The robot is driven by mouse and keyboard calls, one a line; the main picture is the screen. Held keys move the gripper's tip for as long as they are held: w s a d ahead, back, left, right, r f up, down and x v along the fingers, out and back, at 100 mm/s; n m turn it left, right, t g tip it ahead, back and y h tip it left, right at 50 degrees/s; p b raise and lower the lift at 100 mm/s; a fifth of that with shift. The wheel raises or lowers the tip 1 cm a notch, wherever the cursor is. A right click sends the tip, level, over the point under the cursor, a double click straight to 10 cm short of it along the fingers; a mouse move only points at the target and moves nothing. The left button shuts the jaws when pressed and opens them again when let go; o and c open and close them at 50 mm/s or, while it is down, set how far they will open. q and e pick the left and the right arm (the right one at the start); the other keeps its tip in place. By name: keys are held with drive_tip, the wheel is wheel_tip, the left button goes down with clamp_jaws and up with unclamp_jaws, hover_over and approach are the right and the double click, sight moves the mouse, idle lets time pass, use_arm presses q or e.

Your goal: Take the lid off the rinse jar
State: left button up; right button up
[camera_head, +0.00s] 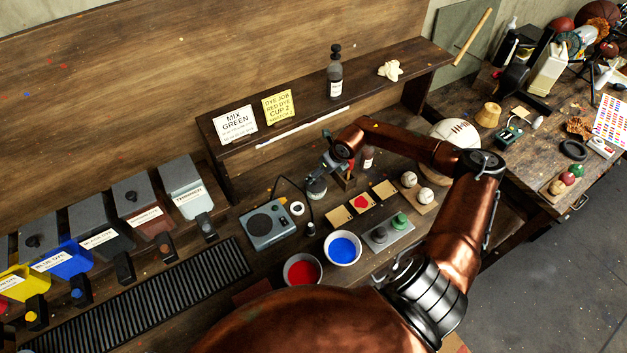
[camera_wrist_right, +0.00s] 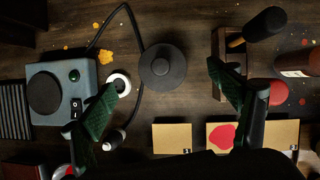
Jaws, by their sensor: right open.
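The rinse jar (camera_head: 316,190) stands on the bench beside the grey device. Its dark round lid (camera_wrist_right: 162,67) with a central knob shows from above in the right wrist view and is seated on the jar. My right gripper (camera_head: 328,163) is over the jar in the head view. In the right wrist view its two fingers (camera_wrist_right: 162,80) are spread wide, one on either side of the lid, with nothing between them held. The jar's body is mostly hidden under the lid and gripper. My left gripper is in neither view.
A grey device (camera_head: 265,224) with a black disc and cable is left of the jar. A wooden rack (camera_wrist_right: 222,65) with dark-handled tools is close on the right. Tan cards (camera_head: 361,203), a red cup (camera_head: 302,270) and a blue cup (camera_head: 343,248) lie nearer.

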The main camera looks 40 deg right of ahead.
sight(316, 181)
drive_tip(key=shift+w+f, duration=0.15)
drive_tip(key=shift+f, duration=0.25)
drive_tip(key=p+x, duration=0.2)
drive_tip(key=x, duration=0.4)
drive_tip(key=shift+a+f, duration=0.1)
drive_tip(key=shift+f, duration=0.3)
drive_tip(key=shift+c, duration=0.3)
drive_tip(key=c, duration=2.1)
